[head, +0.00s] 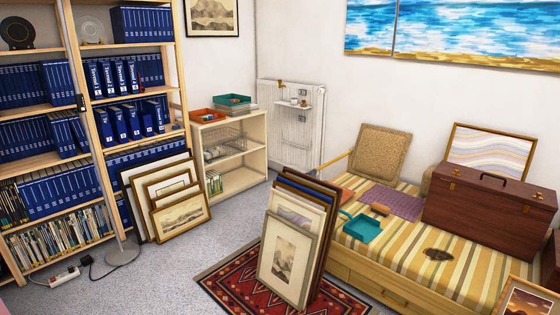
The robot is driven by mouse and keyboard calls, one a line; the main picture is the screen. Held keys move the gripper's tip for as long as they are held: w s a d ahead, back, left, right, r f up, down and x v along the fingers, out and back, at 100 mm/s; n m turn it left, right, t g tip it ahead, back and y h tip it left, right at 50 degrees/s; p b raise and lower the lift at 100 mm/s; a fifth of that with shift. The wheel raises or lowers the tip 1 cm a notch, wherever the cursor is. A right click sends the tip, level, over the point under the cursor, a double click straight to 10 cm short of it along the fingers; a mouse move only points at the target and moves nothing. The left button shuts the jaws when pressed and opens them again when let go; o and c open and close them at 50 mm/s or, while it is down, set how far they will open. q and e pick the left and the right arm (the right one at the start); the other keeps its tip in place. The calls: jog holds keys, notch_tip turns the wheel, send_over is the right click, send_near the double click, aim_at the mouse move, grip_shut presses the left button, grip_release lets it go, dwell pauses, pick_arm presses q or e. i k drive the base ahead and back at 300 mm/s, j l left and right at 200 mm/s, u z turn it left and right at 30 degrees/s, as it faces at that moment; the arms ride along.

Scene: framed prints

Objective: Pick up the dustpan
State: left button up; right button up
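The teal dustpan (364,230) lies on the striped daybed (462,268), near its front left edge. Its handle side points toward the left, close to the leaning framed prints. A small wooden-backed item (380,209), perhaps a brush, lies just behind it at the edge of a purple cloth (400,204). Neither of my grippers shows in the head view.
Several framed prints (284,262) stand on the red rug (228,284) against the daybed's front left. A brown wooden chest (488,215) sits on the daybed's right side. A floor lamp base (122,254) and power strip (64,277) are at left. Carpet (180,268) between is clear.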

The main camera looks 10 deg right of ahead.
aim_at(363, 226)
jog(key=i+z, duration=0.45)
jog(key=i, duration=0.25)
jog(key=i+j+z, duration=0.15)
jog(key=i+z, duration=0.3)
jog(key=i, duration=0.25)
